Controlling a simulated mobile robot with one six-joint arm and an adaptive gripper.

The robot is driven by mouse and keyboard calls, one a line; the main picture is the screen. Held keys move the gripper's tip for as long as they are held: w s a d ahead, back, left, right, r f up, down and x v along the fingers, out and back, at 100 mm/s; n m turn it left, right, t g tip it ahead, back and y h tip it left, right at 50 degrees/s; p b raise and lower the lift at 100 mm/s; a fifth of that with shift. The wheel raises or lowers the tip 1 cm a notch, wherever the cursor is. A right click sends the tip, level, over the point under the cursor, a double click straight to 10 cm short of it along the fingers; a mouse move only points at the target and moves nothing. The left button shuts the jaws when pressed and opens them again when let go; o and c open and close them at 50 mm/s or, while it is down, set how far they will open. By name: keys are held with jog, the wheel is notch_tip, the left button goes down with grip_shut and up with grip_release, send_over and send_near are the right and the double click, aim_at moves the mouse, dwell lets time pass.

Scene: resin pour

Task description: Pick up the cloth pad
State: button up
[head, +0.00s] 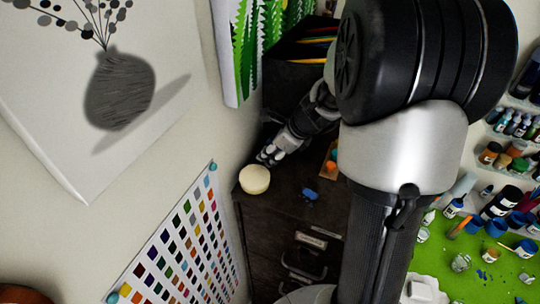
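A round cream pad-like disc (254,180) sits at the left front edge of the dark cabinet top; it looks most like the cloth pad. A small blue object (310,194) lies to its right on the same top, and I cannot tell exactly what it is.
The dark cabinet (290,225) has metal drawer handles. A small wooden tray (327,165) with orange items stands right of the gripper. A dark holder with coloured sheets (300,50) is behind. The wall is close on the left. Paint jars crowd a green mat (455,275) at right.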

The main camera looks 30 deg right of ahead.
jog(key=c, duration=0.6)
jog(key=shift+r, duration=0.2)
